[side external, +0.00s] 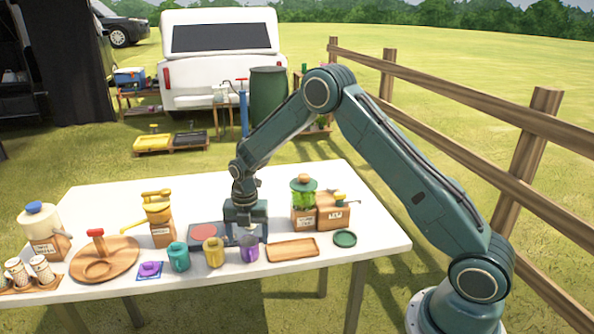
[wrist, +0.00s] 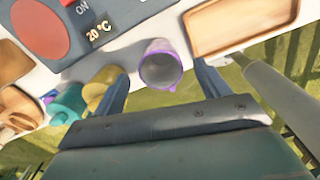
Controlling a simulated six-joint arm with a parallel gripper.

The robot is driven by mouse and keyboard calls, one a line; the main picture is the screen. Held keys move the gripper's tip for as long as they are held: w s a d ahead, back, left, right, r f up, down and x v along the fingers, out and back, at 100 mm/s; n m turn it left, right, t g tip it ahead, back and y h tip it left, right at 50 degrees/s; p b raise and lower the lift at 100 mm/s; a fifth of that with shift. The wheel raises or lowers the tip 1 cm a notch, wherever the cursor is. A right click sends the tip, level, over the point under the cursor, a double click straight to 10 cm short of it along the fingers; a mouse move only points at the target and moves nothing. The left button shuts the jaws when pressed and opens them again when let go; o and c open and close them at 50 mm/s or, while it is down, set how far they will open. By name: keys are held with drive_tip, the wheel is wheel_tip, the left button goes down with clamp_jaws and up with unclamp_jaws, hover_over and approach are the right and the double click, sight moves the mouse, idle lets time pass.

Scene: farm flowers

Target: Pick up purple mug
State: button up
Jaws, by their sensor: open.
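The purple mug (side external: 249,248) stands upright on the white table near its front edge, just right of a yellow mug. In the wrist view the purple mug (wrist: 160,67) shows its open grey top, ahead of and between the two fingers. My gripper (side external: 245,226) is open and points down close to the purple mug. In the wrist view the fingers of my gripper (wrist: 160,90) stand apart on either side of the mug's line, with nothing between them that I can see touching. The gripper body hides part of the area behind the mug in the side view.
A yellow mug (side external: 213,252) and a teal mug (side external: 178,257) stand to the left. A wooden tray (side external: 293,249) lies close on the right.

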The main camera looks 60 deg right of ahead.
sight(249, 244)
drive_tip(key=shift+f, duration=1.75)
drive_tip(key=c, duration=1.1)
wheel_tip(249, 244, up, 20)
drive_tip(key=shift+r, duration=0.1)
